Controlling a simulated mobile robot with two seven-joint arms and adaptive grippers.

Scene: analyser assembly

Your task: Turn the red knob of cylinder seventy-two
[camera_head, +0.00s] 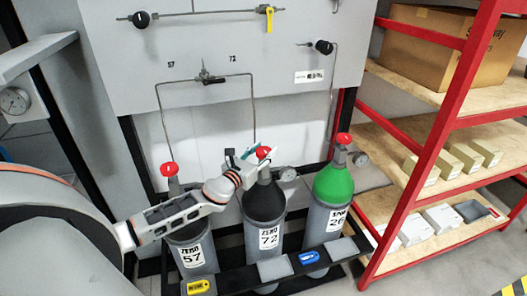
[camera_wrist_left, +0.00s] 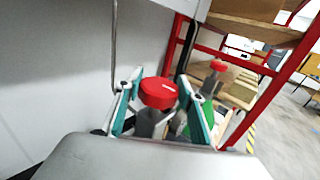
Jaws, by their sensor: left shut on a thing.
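Cylinder seventy-two (camera_head: 265,210) stands upright in the rack between two others, grey with a dark top and a "72" label. Its red knob (camera_head: 263,152) is on top, partly covered by my left gripper (camera_head: 246,156), which reaches in from the left. In the left wrist view the red knob (camera_wrist_left: 158,93) sits between the two teal fingers of the left gripper (camera_wrist_left: 163,105). The gripper is shut on the knob; the exact contact on each side is hard to make out. My right gripper does not show.
Cylinder 57 (camera_head: 192,252) stands at left under my left arm, with its own red knob (camera_head: 169,169). A green-topped cylinder (camera_head: 333,184) stands at right. A grey panel with pipes (camera_head: 220,50) rises behind. A red shelf rack (camera_head: 432,150) holds boxes at right.

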